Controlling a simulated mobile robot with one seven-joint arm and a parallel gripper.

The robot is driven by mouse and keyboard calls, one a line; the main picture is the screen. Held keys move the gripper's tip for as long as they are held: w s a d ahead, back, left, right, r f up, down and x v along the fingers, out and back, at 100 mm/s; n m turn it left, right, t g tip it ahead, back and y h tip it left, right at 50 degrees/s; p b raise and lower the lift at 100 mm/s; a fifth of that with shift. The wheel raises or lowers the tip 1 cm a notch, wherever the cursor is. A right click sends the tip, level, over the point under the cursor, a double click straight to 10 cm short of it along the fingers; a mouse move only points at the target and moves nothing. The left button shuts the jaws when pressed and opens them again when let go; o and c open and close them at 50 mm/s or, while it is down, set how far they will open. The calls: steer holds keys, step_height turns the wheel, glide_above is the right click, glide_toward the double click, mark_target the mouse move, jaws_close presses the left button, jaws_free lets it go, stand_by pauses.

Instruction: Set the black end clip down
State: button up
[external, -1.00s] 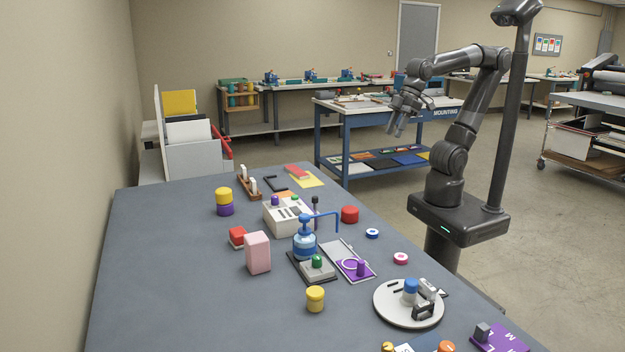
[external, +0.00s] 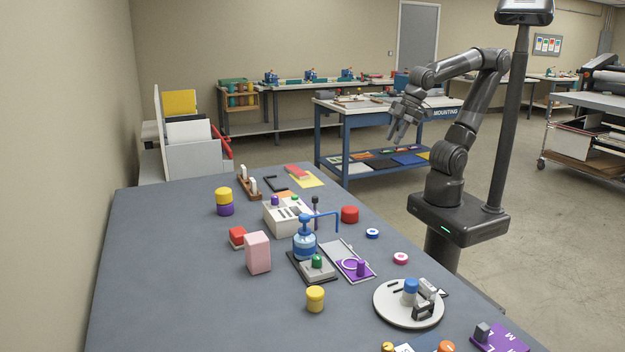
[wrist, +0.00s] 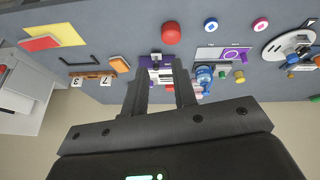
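My gripper (external: 398,135) is raised in the air to the right of the grey table, well clear of it. In the wrist view its two fingers (wrist: 160,75) stand apart with nothing seen between them but the table scene beyond. A black clip-like piece (external: 424,310) stands on the round white plate (external: 387,314) near the front right of the table, beside a blue-capped piece (external: 410,291) and a grey piece (external: 428,289). I cannot be sure it is the black end clip. A thin black angled piece (external: 268,184) lies at the far end.
A white slotted box (external: 285,218), a blue pump bottle (external: 304,245), a pink block (external: 257,252) and a red round piece (external: 350,214) occupy the middle of the table. The table's left front is bare. A blue mounting bench (external: 345,120) stands behind my gripper.

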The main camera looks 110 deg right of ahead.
mark_target(427, 303)
steer(key=w+a+f+n+t+h, duration=0.15)
steer(key=w+a+f+n, duration=0.25)
steer(key=w+a+n, duration=0.55)
steer(key=w+a+f+n+t+h, duration=0.1)
steer(key=w+a+f+n+h, duration=0.15)
steer(key=w+a+n, duration=0.65)
steer(key=s+a+f+n+t+y, duration=0.1)
steer(key=a+f+n, duration=0.3)
steer(key=a, duration=0.6)
steer(key=s+a+f+n+t+y, duration=0.1)
steer(key=a+f+n+t+y, duration=0.1)
steer(key=a+n, duration=0.4)
steer(key=s+a+f+n+t+y, duration=0.1)
steer(key=a+f+n+t, duration=0.2)
steer(key=a, duration=1.3)
steer(key=shift+s+f+n+y, duration=0.15)
steer(key=shift+f+n, duration=0.45)
steer(key=shift+f, duration=0.25)
steer(key=shift+s+f+n+y, duration=0.15)
steer(key=shift+f+n, duration=0.4)
steer(key=shift+f, duration=0.3)
steer(key=x, duration=1)
steer(key=shift+w+d+f, duration=0.2)
steer(key=shift+w+f, duration=0.05)
steer(key=shift+w, duration=0.05)
jaws_close()
